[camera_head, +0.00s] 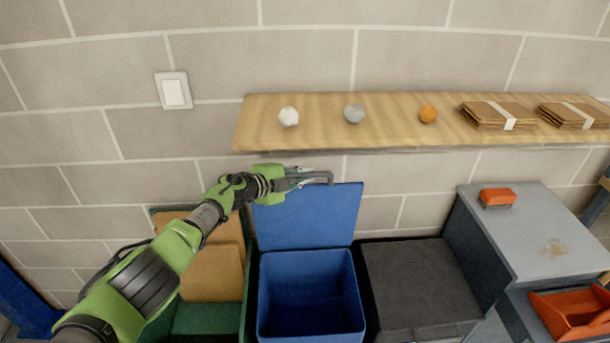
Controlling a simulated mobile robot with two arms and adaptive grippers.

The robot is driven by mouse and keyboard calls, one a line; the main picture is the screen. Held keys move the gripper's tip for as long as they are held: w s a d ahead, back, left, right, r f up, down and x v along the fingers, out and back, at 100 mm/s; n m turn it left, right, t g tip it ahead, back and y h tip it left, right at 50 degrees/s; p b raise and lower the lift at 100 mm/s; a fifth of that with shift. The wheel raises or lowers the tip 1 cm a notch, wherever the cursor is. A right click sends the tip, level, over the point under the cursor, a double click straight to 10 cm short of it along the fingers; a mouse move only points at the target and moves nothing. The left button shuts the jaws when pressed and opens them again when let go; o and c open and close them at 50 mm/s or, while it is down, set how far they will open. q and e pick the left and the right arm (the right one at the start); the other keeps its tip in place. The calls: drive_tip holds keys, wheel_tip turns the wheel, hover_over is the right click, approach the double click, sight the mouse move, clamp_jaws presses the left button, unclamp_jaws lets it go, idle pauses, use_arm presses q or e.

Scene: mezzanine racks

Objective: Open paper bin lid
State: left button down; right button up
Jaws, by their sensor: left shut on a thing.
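The blue bin (310,296) stands against the wall with its mouth open, and its inside looks empty. Its blue lid (308,222) is tilted up nearly upright at the back, close to the wall. A grey handle (325,174) shows at the lid's upper edge. My left gripper (303,178) reaches in from the left and is shut on this handle at the top of the lid. The gripper hides part of the handle and the lid's upper left corner. My right gripper is out of view.
A green bin (212,318) with cardboard stands left, partly behind my left arm. A dark grey lidded bin (415,285) stands right. A grey cabinet (535,225) holds a red brush (497,197).

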use_arm(q)
drive_tip(key=shift+w+r, duration=0.1)
drive_tip(key=shift+r, duration=0.1)
drive_tip(key=c, duration=2)
unclamp_jaws()
drive_tip(key=shift+c, duration=0.2)
drive_tip(key=shift+a, duration=0.15)
drive_tip(key=shift+s+a+r, duration=0.2)
drive_tip(key=shift+s+a, duration=0.15)
drive_tip(key=shift+a, duration=0.05)
drive_tip(key=shift+s+a+r, duration=0.1)
drive_tip(key=shift+s+a, duration=0.25)
drive_tip(key=shift+s, duration=0.15)
drive_tip(key=v, duration=0.9)
drive_tip(key=shift+s+a+r, duration=0.2)
drive_tip(key=shift+s, duration=0.05)
